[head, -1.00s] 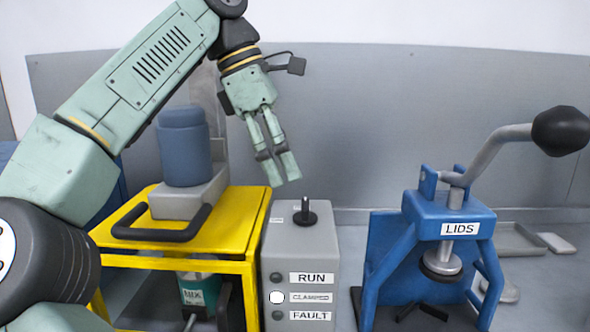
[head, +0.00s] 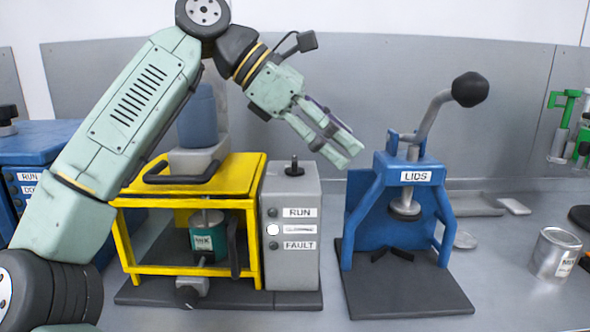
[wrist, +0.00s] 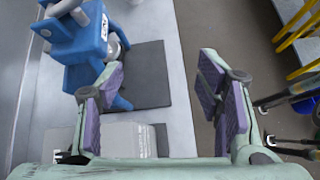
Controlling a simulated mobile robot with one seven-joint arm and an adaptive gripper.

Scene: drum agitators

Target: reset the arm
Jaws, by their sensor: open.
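My gripper (head: 340,143) is raised above the bench, up and to the right of the grey control box (head: 292,215). It points down and to the right. In the wrist view my gripper (wrist: 165,95) shows its two purple-padded fingers wide apart with nothing between them. The control box carries RUN and FAULT labels, and its middle lamp is lit white. It stands beside the yellow agitator frame (head: 190,270), which holds a green can (head: 207,240) labelled MIX.
A silver can (head: 553,253) stands at the right. A blue machine (head: 40,150) stands left. Open bench lies in front.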

